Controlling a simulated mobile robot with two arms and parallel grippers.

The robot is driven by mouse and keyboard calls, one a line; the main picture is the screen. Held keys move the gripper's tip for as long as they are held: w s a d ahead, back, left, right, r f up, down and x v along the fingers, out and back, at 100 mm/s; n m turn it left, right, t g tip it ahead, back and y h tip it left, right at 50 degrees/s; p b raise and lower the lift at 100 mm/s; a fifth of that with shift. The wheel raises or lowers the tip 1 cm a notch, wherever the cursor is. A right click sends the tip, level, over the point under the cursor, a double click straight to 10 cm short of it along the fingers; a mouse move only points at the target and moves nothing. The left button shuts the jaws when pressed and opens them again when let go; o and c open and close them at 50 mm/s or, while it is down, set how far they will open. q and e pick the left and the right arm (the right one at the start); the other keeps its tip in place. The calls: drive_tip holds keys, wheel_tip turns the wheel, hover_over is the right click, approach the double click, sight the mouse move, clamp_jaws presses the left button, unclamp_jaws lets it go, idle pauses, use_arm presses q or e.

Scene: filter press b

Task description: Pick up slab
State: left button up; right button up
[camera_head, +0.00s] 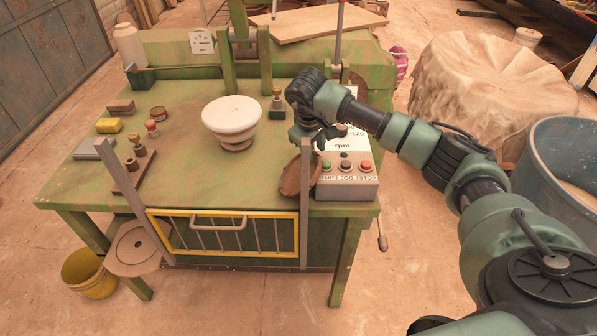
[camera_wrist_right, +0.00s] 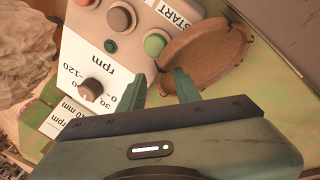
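A brown, round, rough-edged slab (camera_head: 297,177) leans beside the control box at the right end of the green table. It also shows in the right wrist view (camera_wrist_right: 208,52), lying past the fingertips. My right gripper (camera_head: 318,138) hangs above and behind the slab, close to the control box. In the wrist view its two fingers (camera_wrist_right: 163,86) are apart with nothing clasped between them. The right-hand finger there overlaps the slab's near edge in the picture; I cannot tell whether they touch. My left gripper is not in view.
The control box (camera_head: 346,180) with buttons and an rpm dial stands right against the slab. A white-topped wheel (camera_head: 232,117) stands mid-table. A yellow-framed guard (camera_head: 222,232) with grey posts runs along the front edge. Small blocks and jars sit at the left.

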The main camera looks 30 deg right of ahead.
clamp_jaws()
idle(1.3)
